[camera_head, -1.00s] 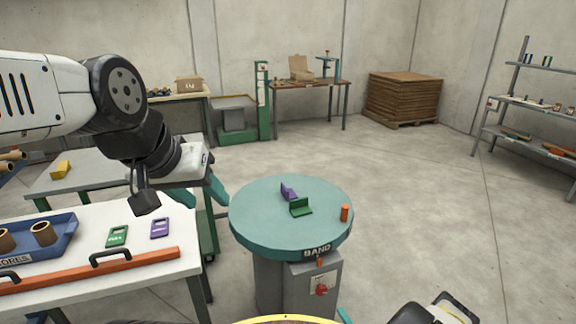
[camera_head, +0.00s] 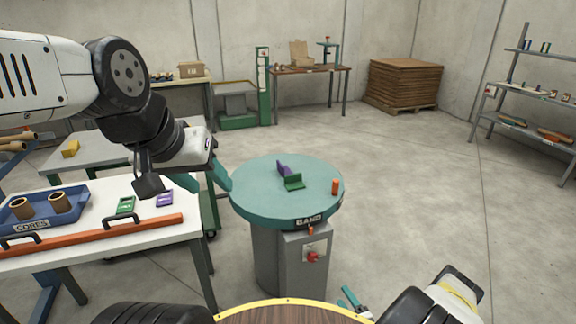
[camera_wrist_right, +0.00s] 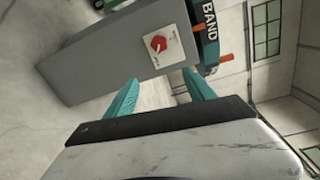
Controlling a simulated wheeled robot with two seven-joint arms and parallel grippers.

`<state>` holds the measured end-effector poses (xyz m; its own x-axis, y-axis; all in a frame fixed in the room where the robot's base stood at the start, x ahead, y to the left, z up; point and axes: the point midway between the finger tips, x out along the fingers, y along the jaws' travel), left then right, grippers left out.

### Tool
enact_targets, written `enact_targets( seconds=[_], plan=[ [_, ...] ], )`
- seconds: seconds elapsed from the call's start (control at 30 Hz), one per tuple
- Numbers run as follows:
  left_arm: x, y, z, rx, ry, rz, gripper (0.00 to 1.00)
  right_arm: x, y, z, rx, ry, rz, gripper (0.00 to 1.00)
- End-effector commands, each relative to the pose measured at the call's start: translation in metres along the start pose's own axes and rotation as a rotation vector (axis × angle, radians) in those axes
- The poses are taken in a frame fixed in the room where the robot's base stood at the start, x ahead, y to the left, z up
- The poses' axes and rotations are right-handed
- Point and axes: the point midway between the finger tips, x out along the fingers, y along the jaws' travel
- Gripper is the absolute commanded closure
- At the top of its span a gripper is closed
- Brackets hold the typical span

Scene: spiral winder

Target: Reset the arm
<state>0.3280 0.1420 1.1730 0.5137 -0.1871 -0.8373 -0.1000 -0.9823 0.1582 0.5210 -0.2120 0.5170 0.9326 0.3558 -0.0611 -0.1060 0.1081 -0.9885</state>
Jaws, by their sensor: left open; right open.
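My left gripper (camera_head: 204,181) is open and empty, just left of the round teal turntable (camera_head: 255,185) marked BAND, its fingers close to the rim. I cannot tell whether they touch it. My right gripper (camera_head: 352,300) is low at the front right in the head view, partly hidden by its wrist. In the right wrist view (camera_wrist_right: 163,88) its two teal fingers are spread with nothing between them. They point toward the grey pedestal (camera_wrist_right: 110,60) with its red knob (camera_wrist_right: 159,43).
On the turntable are a purple bracket (camera_head: 284,169), a green bracket (camera_head: 294,182) and an orange peg (camera_head: 335,187). A white table (camera_head: 110,232) at left holds a blue tray of cores (camera_head: 78,212), two cards and an orange bar (camera_head: 120,231). The floor at right is clear.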

Motion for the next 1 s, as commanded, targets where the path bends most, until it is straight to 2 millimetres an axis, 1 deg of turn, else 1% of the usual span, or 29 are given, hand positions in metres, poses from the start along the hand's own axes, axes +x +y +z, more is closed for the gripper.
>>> enact_targets(
  seconds=[0.17, 0.27, 0.37, 0.47, 0.57, 0.6, 0.67, 0.7, 0.73, 0.77, 0.8, 0.87, 0.9, 0.97, 1.0],
  plan=[
    [0.000, 0.000, 0.000, 0.000, -0.001, 0.000, 0.51, 0.015, -0.016, -0.024, -0.082, -0.006, 0.052, 0.38],
    [0.000, 0.000, 0.000, 0.000, -0.001, 0.000, 0.51, 0.027, -0.029, -0.041, -0.143, -0.010, 0.094, 0.38],
    [0.000, 0.000, 0.000, 0.000, -0.001, 0.000, 0.51, 0.040, -0.046, -0.059, -0.216, -0.013, 0.141, 0.38],
    [0.000, 0.000, 0.000, 0.000, -0.001, 0.000, 0.51, 0.056, -0.071, -0.081, -0.305, -0.015, 0.199, 0.38],
    [0.000, 0.000, 0.000, 0.000, -0.001, 0.000, 0.51, 0.077, -0.109, -0.107, -0.422, -0.016, 0.272, 0.38],
    [0.000, 0.000, 0.000, 0.000, -0.001, 0.000, 0.51, 0.085, -0.128, -0.116, -0.474, -0.016, 0.306, 0.38],
    [0.000, 0.000, 0.000, 0.000, 0.000, 0.000, 0.51, 0.097, -0.157, -0.129, -0.550, -0.016, 0.358, 0.38],
    [0.000, 0.000, 0.000, 0.000, -0.001, 0.000, 0.51, 0.104, -0.177, -0.135, -0.599, -0.015, 0.391, 0.38],
    [0.000, 0.000, 0.000, 0.000, -0.001, 0.000, 0.51, 0.109, -0.193, -0.139, -0.635, -0.014, 0.415, 0.38],
    [0.000, 0.000, 0.000, 0.000, -0.001, 0.000, 0.51, 0.113, -0.209, -0.143, -0.669, -0.013, 0.440, 0.38],
    [0.000, 0.000, 0.000, 0.000, -0.001, 0.000, 0.51, 0.118, -0.231, -0.146, -0.713, -0.012, 0.470, 0.38],
    [0.000, 0.000, 0.000, 0.000, -0.001, 0.000, 0.51, 0.124, -0.265, -0.149, -0.778, -0.010, 0.515, 0.38],
    [0.000, 0.000, 0.000, 0.000, -0.001, 0.000, 0.51, 0.127, -0.287, -0.149, -0.817, -0.009, 0.544, 0.38],
    [0.000, 0.000, 0.000, 0.000, -0.001, 0.000, 0.51, 0.129, -0.321, -0.146, -0.873, -0.007, 0.587, 0.38],
    [0.000, 0.000, 0.000, 0.000, -0.001, 0.000, 0.51, 0.129, -0.343, -0.143, -0.908, -0.006, 0.615, 0.38]
  ],
)
